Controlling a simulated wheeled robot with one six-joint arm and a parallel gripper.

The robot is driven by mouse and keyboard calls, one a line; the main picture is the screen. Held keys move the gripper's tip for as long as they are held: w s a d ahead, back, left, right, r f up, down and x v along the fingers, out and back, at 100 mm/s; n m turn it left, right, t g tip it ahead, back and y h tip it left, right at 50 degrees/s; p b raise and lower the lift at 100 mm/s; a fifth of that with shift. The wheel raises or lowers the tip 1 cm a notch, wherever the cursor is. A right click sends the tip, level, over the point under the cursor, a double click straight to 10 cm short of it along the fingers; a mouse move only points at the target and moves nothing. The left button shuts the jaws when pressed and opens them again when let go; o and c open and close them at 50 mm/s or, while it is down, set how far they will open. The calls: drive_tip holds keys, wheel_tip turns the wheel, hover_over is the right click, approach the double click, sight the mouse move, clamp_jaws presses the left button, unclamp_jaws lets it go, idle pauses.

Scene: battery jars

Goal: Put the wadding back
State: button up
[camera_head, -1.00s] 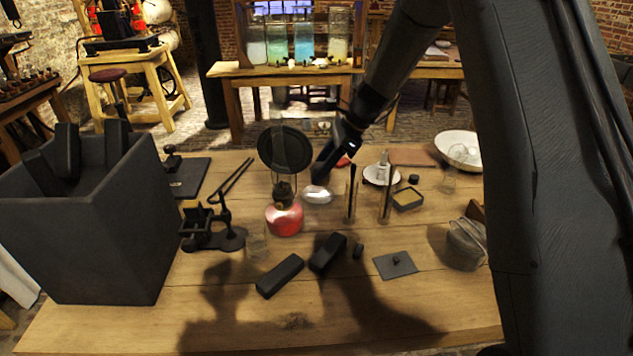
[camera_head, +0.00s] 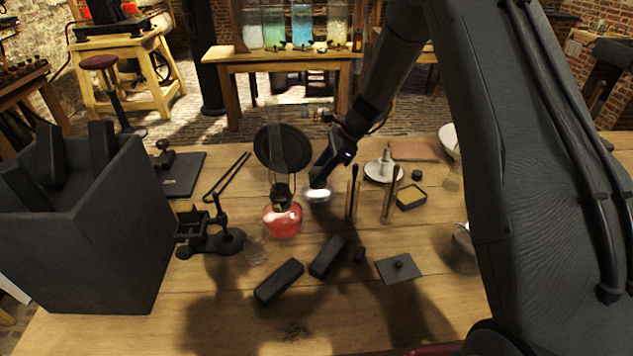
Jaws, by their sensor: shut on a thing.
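A small white tuft, seemingly the wadding (camera_head: 317,196), is at the tips of my gripper (camera_head: 318,184), just right of the red-based lamp (camera_head: 282,218). My gripper points down and is shut on it. The tuft looks slightly above the table, though its exact height is hard to tell. The fingers are small and dark, so their grip on the tuft is not clear in detail.
Two upright rods (camera_head: 352,192) stand close right of the gripper. A black disc (camera_head: 282,149) rises behind the lamp. An open tin (camera_head: 411,198), a candle dish (camera_head: 384,171), black blocks (camera_head: 279,281) and a knobbed plate (camera_head: 399,268) lie around. A large dark box (camera_head: 100,235) stands left.

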drive_tip(key=shift+f+p, duration=0.3)
drive_tip(key=shift+f, duration=1.25)
drive_tip(key=shift+f, duration=0.15)
drive_tip(key=o, duration=0.7)
drive_tip(key=shift+o, duration=0.2)
drive_tip(key=shift+r, duration=0.25)
drive_tip(key=b+v, duration=0.3)
drive_tip(key=v, duration=0.9)
